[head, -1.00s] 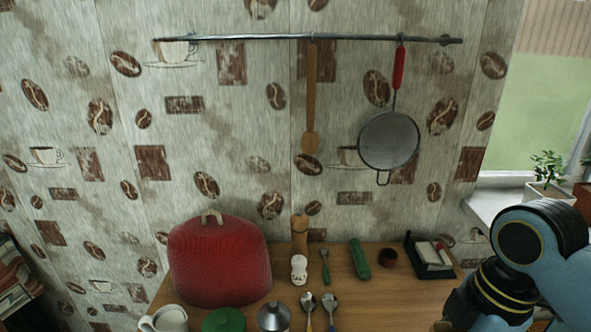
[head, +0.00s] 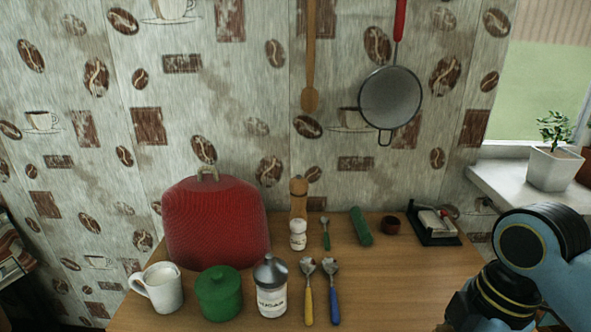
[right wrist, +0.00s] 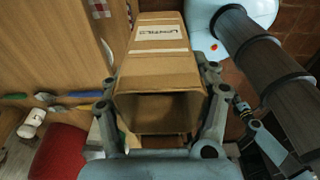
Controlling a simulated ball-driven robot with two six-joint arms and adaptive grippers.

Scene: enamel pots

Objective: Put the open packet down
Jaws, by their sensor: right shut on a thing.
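The open packet (right wrist: 160,72) is a brown cardboard box with a printed white label, seen in the right wrist view. Its open end faces the camera and shows a hollow, shadowed inside. My right gripper (right wrist: 160,108) is shut on it, with one finger along each side. The packet is beside the wooden counter's edge in that view; its height relative to the counter is unclear. In the head view my right arm shows at the lower right, but its gripper and the packet are out of frame. My left gripper is not in view.
The wooden counter (head: 395,285) is bare at its right front. It bears a red cover (head: 218,225), a white jug (head: 160,288), a green pot (head: 219,293), a sugar jar (head: 271,290), spoons (head: 309,300), a shaker (head: 298,236) and a black tray (head: 447,240). A sieve (head: 390,97) hangs above.

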